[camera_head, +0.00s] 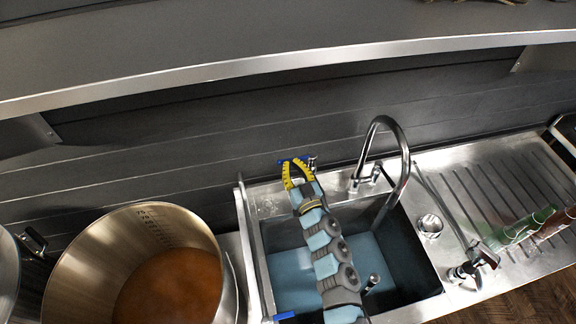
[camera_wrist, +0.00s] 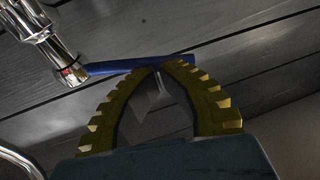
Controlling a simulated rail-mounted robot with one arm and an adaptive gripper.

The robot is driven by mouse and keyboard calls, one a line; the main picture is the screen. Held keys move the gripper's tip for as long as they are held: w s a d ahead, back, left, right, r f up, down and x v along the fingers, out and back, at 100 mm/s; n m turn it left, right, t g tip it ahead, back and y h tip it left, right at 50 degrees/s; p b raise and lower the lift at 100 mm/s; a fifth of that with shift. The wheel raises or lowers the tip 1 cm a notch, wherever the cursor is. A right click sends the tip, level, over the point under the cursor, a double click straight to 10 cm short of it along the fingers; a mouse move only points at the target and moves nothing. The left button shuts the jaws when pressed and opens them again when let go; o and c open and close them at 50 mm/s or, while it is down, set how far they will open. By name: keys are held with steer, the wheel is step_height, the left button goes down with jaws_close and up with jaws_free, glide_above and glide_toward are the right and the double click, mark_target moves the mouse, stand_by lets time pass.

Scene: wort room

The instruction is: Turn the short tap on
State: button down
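The short chrome tap (camera_head: 312,163) stands at the back edge of the sink, left of the tall curved tap (camera_head: 404,150). In the wrist view its chrome body (camera_wrist: 52,45) is at upper left, with a small red mark near its lower end. Its blue lever (camera_wrist: 115,67) runs from that body to the right, across my fingertips. My gripper (camera_head: 292,163) is at the lever in the head view. In the wrist view its yellow fingers (camera_wrist: 165,67) curve together and their tips meet at the lever, with nothing seen between them. I cannot tell whether they touch it.
The steel sink (camera_head: 252,250) has a blue-looking bottom. A metal cup (camera_head: 430,226) and another tap (camera_head: 478,262) are to its right, with glasses (camera_head: 518,230) on the ribbed drainer. A large pot (camera_head: 70,265) of brown liquid stands left. A shelf (camera_head: 250,68) crosses above.

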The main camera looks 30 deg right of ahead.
steer(key=b+v, duration=0.2)
steer(key=v, duration=1.2)
steer(key=shift+a, duration=0.3)
